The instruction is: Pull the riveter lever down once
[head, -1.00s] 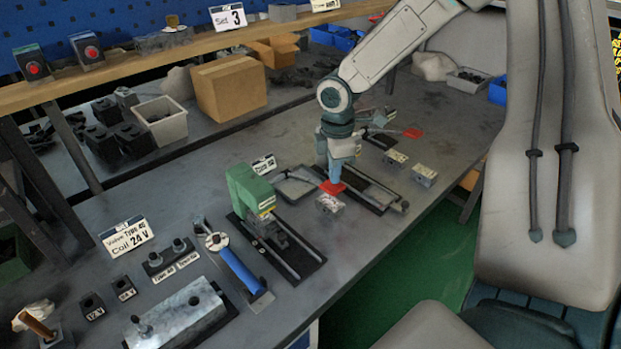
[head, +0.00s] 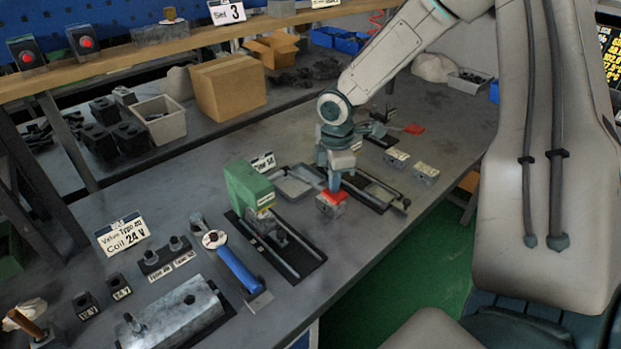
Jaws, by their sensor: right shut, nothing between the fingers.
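My right gripper (head: 333,184) points down over the workbench, shut and empty, on the far side of a small red piece. The red piece (head: 333,196) lies at the fingertips, right above a small metal block (head: 331,209). It may be the end of the riveter lever; the gripper and arm hide how it joins anything. A dark base plate with rails (head: 378,192) lies just right of the gripper. A green machine (head: 248,187) stands upright on another dark plate to the left. My left gripper is not in view.
A blue-handled tool (head: 238,268) and a metal housing (head: 180,318) lie front left. Two small metal blocks (head: 397,158) (head: 426,172) sit right of the gripper. A red-ended tool (head: 413,129) lies behind. The bench's right edge drops to green floor.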

